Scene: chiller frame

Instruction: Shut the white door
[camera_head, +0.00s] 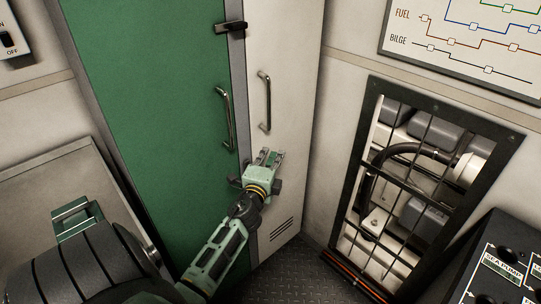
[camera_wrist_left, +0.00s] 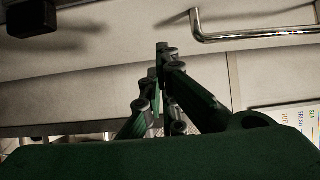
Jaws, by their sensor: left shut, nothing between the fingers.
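The white door (camera_head: 288,75) is a tall narrow panel right of the green door, with an upright chrome handle (camera_head: 265,102) and vent slots low down. I cannot tell whether it is fully shut or slightly ajar. My left gripper (camera_head: 268,154) is shut and empty, in front of the white door just below its handle. I cannot tell whether the fingertips touch the panel. In the left wrist view the shut fingers (camera_wrist_left: 163,85) point at a pale surface, with a chrome handle (camera_wrist_left: 255,37) to the upper right. My right gripper is not in view.
The green door (camera_head: 155,80) with its own chrome handle (camera_head: 226,118) stands left of the white door. A black latch (camera_head: 231,27) sits near its top. A barred opening (camera_head: 352,190) with pipes is on the right wall. A dark console (camera_head: 470,270) stands lower right.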

